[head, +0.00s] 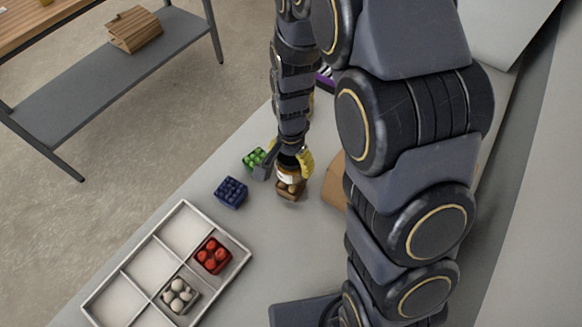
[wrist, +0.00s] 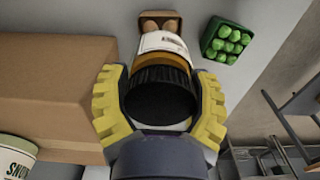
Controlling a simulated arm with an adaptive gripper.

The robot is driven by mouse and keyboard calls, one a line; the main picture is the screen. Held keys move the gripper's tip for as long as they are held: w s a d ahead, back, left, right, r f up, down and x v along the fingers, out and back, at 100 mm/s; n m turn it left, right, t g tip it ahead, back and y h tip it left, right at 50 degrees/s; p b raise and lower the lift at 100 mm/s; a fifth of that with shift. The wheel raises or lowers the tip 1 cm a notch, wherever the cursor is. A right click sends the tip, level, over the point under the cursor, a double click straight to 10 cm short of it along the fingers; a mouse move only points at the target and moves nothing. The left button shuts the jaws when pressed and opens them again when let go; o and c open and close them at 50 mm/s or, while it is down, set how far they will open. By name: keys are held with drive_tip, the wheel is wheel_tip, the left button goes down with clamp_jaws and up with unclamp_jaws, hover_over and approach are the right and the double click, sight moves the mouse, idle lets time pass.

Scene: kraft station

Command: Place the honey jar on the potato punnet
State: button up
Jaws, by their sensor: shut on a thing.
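My gripper (head: 284,166) is shut on the honey jar (head: 286,178), which has a black lid, a white label and amber contents. In the wrist view the gripper's yellow fingers (wrist: 159,104) clasp the jar (wrist: 160,62) from both sides around its lid. The potato punnet (head: 290,191), a brown tray with tan potatoes, is directly below the jar in the head view. Part of the punnet (wrist: 160,22) shows past the jar's far end in the wrist view; the jar hides the rest. I cannot tell whether jar and punnet touch.
A green punnet (head: 254,157) and a dark blue punnet (head: 230,192) stand to the left. A divided white tray (head: 133,265) holds a red punnet (head: 212,255) and a punnet of whitish items (head: 178,294). A cardboard box (wrist: 50,85) is close beside the gripper.

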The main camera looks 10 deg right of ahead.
sight(291, 170)
drive_tip(key=shift+f, duration=1.55)
drive_tip(key=shift+f, duration=0.1)
drive_tip(key=o, duration=1.2)
drive_tip(key=shift+c, duration=0.2)
